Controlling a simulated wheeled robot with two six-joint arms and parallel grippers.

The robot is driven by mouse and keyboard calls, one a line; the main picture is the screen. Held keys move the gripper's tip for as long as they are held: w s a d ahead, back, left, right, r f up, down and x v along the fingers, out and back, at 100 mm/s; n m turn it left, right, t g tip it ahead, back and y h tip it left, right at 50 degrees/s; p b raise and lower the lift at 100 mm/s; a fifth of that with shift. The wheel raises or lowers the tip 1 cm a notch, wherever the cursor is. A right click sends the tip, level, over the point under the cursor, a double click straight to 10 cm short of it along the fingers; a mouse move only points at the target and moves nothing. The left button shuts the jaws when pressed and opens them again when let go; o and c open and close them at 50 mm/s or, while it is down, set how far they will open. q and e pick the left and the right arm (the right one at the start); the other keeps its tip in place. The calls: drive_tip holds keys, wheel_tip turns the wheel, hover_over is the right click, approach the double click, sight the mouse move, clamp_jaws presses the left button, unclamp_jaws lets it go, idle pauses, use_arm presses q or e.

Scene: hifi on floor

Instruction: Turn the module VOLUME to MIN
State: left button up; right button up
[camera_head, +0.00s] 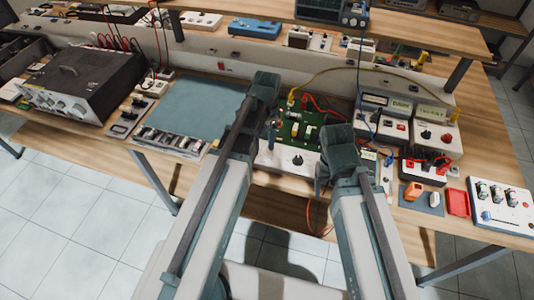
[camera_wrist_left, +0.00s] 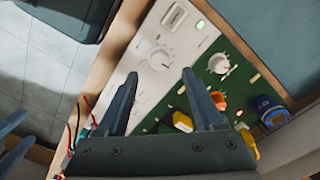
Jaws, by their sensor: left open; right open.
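The module has a green circuit board (camera_head: 292,128) and a white front panel (camera_head: 272,160). A smaller white knob (camera_wrist_left: 219,63) sits on the green part. I cannot read which knob is VOLUME. My left gripper (camera_wrist_left: 159,74) is open and empty, its fingertips on either side of the larger knob's lower edge; contact cannot be told. In the head view my left gripper (camera_head: 270,133) is partly hidden by its arm. My right gripper (camera_head: 320,183) is open beside the module's right end.
A blue-grey mat (camera_head: 195,105) lies left of the module, with a black instrument (camera_head: 85,82) beyond it. Meter boxes (camera_head: 385,112) and an orange piece (camera_head: 413,191) stand to the right. Yellow and red cables cross the board.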

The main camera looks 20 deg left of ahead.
sight(267, 149)
use_arm(q)
wheel_tip(267, 149, down, 6)
drive_tip(key=b, duration=0.4)
drive_tip(key=shift+r+b, duration=0.1)
drive_tip(key=shift+b, duration=0.25)
clamp_jaws()
